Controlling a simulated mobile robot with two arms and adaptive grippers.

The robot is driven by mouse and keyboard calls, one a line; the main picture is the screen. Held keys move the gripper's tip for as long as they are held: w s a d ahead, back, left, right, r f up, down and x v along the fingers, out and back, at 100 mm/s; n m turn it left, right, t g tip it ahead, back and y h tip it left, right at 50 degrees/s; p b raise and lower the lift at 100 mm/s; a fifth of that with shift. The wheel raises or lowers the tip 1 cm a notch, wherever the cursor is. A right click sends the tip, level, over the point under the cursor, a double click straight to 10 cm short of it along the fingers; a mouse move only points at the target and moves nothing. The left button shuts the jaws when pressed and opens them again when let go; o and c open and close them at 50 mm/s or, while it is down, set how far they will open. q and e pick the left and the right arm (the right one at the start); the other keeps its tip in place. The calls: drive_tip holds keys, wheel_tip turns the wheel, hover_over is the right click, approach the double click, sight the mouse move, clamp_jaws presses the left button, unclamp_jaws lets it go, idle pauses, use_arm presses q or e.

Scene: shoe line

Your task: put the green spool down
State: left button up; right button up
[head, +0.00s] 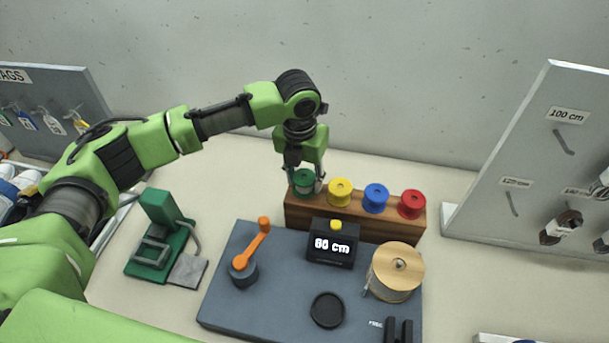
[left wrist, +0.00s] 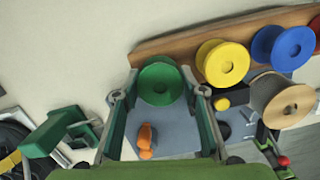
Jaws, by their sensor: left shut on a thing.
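The green spool (head: 304,181) is at the left end of the wooden rack (head: 355,222) in the head view. My left gripper (head: 305,180) points down and is shut on the green spool. In the left wrist view the green spool (left wrist: 161,84) sits between the two fingers (left wrist: 158,92), at the end of the wooden rack (left wrist: 160,45). I cannot tell whether the spool rests on the rack or hangs just above it. My right gripper does not show.
Yellow (head: 340,191), blue (head: 375,197) and red (head: 411,203) spools stand along the rack. In front is a grey board with an orange crank (head: 262,240), a "60 cm" display (head: 333,245) and a wooden reel (head: 396,270). A green device (head: 160,235) stands left.

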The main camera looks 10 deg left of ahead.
sight(302, 181)
use_arm(q)
drive_tip(key=shift+f, duration=0.45)
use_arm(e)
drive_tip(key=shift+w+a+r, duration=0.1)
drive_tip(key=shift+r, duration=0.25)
use_arm(q)
drive_tip(key=o, duration=1.3)
drive_tip(key=shift+f, duration=0.15)
drive_tip(key=r, duration=0.3)
drive_tip(key=s+r+b, duration=0.1)
drive_tip(key=r, duration=0.3)
drive_tip(key=r+b, duration=0.1)
drive_tip(key=r, duration=0.3)
drive_tip(key=shift+s+a+r, duration=0.1)
drive_tip(key=shift+s+r, duration=0.05)
drive_tip(key=shift+r, duration=0.5)
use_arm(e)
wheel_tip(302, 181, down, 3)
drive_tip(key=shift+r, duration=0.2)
